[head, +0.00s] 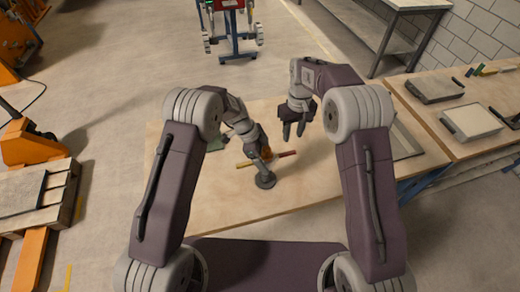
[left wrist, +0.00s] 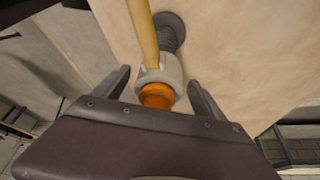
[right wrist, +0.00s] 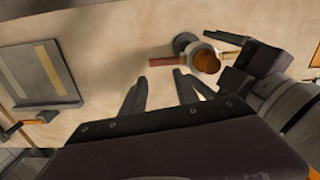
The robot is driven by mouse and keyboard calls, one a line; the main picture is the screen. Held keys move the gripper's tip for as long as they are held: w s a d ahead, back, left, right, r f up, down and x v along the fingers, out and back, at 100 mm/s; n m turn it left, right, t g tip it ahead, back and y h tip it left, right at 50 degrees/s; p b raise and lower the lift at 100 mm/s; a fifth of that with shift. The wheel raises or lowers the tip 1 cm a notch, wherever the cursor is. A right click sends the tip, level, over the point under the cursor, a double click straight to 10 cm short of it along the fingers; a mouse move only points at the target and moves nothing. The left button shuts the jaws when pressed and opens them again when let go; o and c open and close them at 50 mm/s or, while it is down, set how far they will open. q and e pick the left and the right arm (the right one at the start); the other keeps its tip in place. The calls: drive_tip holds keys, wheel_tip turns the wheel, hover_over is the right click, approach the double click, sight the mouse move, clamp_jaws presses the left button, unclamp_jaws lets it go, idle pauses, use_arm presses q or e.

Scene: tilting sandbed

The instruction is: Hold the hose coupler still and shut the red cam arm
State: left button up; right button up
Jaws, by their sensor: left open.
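The hose coupler has a pale grey collar (left wrist: 170,68) with an orange inside (right wrist: 207,62), and stands upright on a dark ribbed hose with a round base (head: 265,181). The red cam arm (head: 286,154) sticks out sideways from it; it also shows in the right wrist view (right wrist: 165,61). A yellow arm (left wrist: 143,35) sticks out on the opposite side. My left gripper (left wrist: 159,78) is open, its fingers on either side of the coupler with visible gaps. My right gripper (right wrist: 160,75) is open and empty, above the table near the red arm's side.
The wooden table (head: 310,190) is mostly clear around the coupler. A grey panel with pale strips (right wrist: 40,75) lies to the right on the table in the head view. Another bench (head: 440,120) with grey trays stands farther right.

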use_arm(q)
drive_tip(key=shift+x, duration=0.8)
